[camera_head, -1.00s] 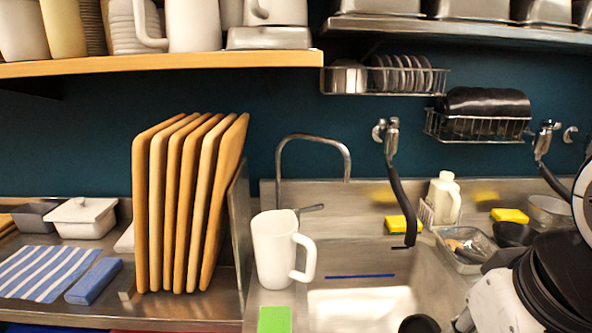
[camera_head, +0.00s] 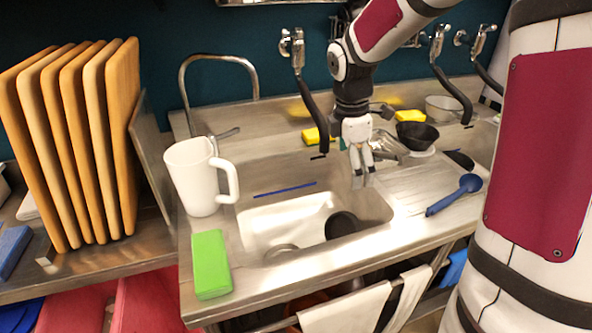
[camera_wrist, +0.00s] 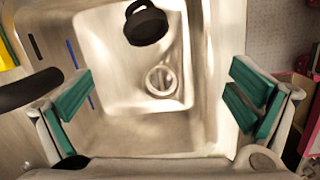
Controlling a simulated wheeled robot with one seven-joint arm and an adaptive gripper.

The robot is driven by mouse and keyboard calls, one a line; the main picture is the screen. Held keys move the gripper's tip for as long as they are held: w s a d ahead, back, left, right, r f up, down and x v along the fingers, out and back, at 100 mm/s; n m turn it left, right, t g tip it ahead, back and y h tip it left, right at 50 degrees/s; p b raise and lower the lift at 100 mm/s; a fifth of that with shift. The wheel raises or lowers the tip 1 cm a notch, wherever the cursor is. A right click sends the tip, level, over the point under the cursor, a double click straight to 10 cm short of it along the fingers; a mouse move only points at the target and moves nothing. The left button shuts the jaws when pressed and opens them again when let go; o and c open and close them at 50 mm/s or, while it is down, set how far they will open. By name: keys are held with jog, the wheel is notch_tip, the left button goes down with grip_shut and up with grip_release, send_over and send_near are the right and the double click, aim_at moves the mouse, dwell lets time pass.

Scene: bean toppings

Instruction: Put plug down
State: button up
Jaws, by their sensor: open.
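A black round object with a loop-like part, which looks like the plug (camera_head: 342,224), lies in the steel sink (camera_head: 256,222) against its right side. The wrist view shows this plug (camera_wrist: 146,24) near the top, apart from the round drain (camera_wrist: 161,81). The drain (camera_head: 282,251) is bare in the head view too. My gripper (camera_head: 362,182) hangs above the sink's back right part, pointing down. In the wrist view my gripper (camera_wrist: 160,98) is open, its green pads wide apart with nothing between them.
A white mug (camera_head: 195,178) and a green sponge (camera_head: 210,264) stand on the sink's left ledge. A black hose tap (camera_head: 313,105) hangs close to my gripper's left. A blue spoon (camera_head: 453,195) lies on the drainboard at right. Cutting boards (camera_head: 75,140) stand at far left.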

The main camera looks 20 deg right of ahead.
jog(key=w+d+f+n+y, duration=0.1)
jog(key=w+d+f+n, duration=0.2)
jog(key=f, duration=0.2)
jog(key=w+d+f+n+y, duration=0.1)
jog(key=w+d+f+n, duration=0.15)
jog(key=f, duration=0.35)
send_near(350, 215)
jog(key=f, duration=0.5)
jog(key=shift+w+a, duration=0.3)
jog(key=shift+a, duration=0.05)
jog(key=shift+s+d+f, duration=0.1)
jog(key=shift+f, duration=1.25)
jog(key=shift+s+d+f, duration=0.1)
jog(key=shift+f, duration=1.25)
jog(key=c, duration=1.9)
jog(key=shift+r, duration=0.1)
jog(key=shift+c, duration=0.2)
